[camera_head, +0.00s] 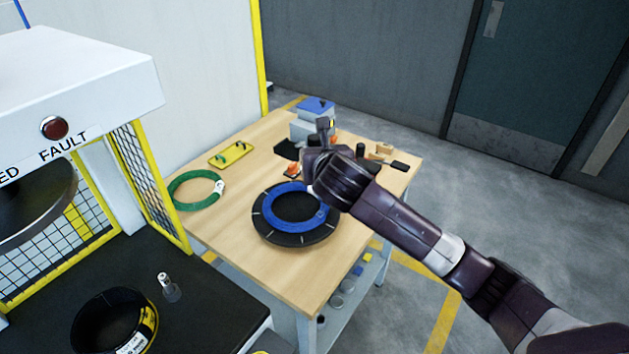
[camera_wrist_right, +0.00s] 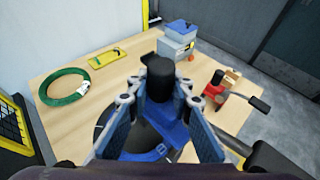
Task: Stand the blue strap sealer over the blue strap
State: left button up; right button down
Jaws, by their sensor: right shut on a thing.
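My right gripper (camera_head: 311,184) hangs over the far right part of the blue coil (camera_head: 272,220), which lies on a round black plate (camera_head: 268,239) on the table. In the right wrist view its fingers are shut on the blue strap sealer, whose black top (camera_wrist_right: 160,78) stands up between them. Blue below the fingers (camera_wrist_right: 172,130) is partly hidden, and I cannot tell sealer body from coil there. A small pale mark (camera_head: 320,212) sits on the coil's right side. I cannot make out the blue strap or whether the sealer touches it. My left gripper is out of view.
A green coil (camera_head: 183,204) and a yellow tray (camera_head: 231,154) lie at the left of the table (camera_head: 245,268). A blue-grey box (camera_head: 306,125) stands at the back. A red tool with a black handle (camera_wrist_right: 258,104) is at the right. The table's front is clear.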

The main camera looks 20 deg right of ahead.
notch_tip(320, 180, down, 10)
jog(key=shift+r, duration=0.25)
jog(key=shift+f, duration=0.1)
jog(key=shift+f+p, duration=0.3)
jog(key=shift+f, duration=0.2)
jog(key=c, duration=1.8)
grip_release()
jog(key=shift+f, duration=0.1)
jog(key=shift+o, duration=0.4)
jog(key=shift+s, duration=0.1)
